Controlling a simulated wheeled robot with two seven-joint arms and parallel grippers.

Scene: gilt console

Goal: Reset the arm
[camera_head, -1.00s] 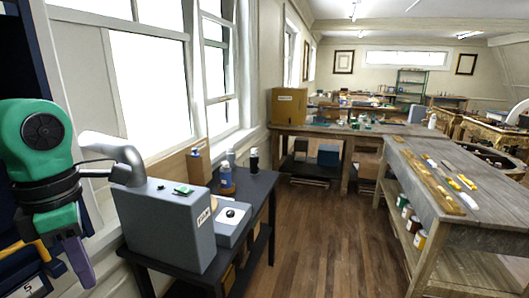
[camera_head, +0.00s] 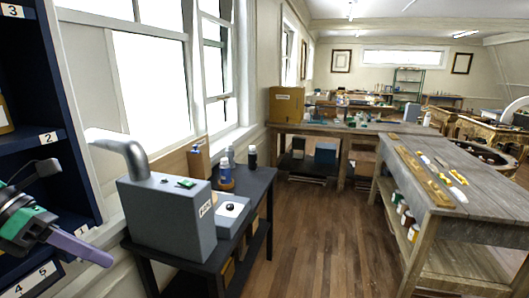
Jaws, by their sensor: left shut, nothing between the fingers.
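My left gripper (camera_head: 84,247) is at the lower left, in front of the dark blue shelf. Its body is green and black, and a purple finger points right and slightly down. It is shut, and I see nothing held in it. The tip is in the air, left of the grey box-shaped machine. Most of my left arm is outside the picture. My right gripper is not in view.
The numbered dark blue shelf (camera_head: 48,137) stands close at the left. A grey machine with a curved pipe (camera_head: 170,222) sits on a black table (camera_head: 262,190) with bottles. A wooden workbench (camera_head: 455,207) stands right. The wooden floor (camera_head: 318,235) between is clear.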

